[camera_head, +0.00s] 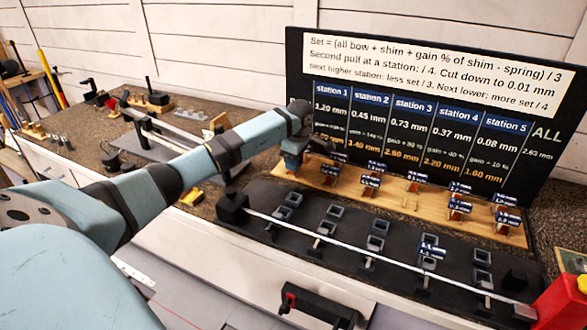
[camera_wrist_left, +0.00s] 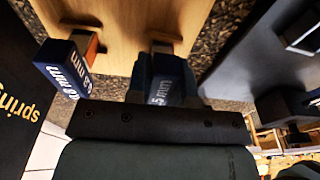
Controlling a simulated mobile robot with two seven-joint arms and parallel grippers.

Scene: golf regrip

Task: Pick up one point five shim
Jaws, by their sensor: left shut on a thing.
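My left gripper (camera_head: 292,158) is at the left end of a wooden shim board (camera_head: 400,203) in the head view. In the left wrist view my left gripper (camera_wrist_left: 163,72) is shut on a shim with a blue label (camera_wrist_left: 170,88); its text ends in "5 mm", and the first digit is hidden. The held shim is at a slot at the board's edge; I cannot tell whether it is clear of the slot. A second blue-labelled shim (camera_wrist_left: 64,72) stands beside it. Several more shims (camera_head: 374,167) stand along the board in the head view. My right gripper is out of view.
A black fixture (camera_head: 262,195) with several grey holders and a long pale strip (camera_head: 335,238) lies in front of the board. A black sign (camera_head: 555,105) stands behind. A red box (camera_head: 565,303) is at the lower right. Tools and a vise-like rig lie at left.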

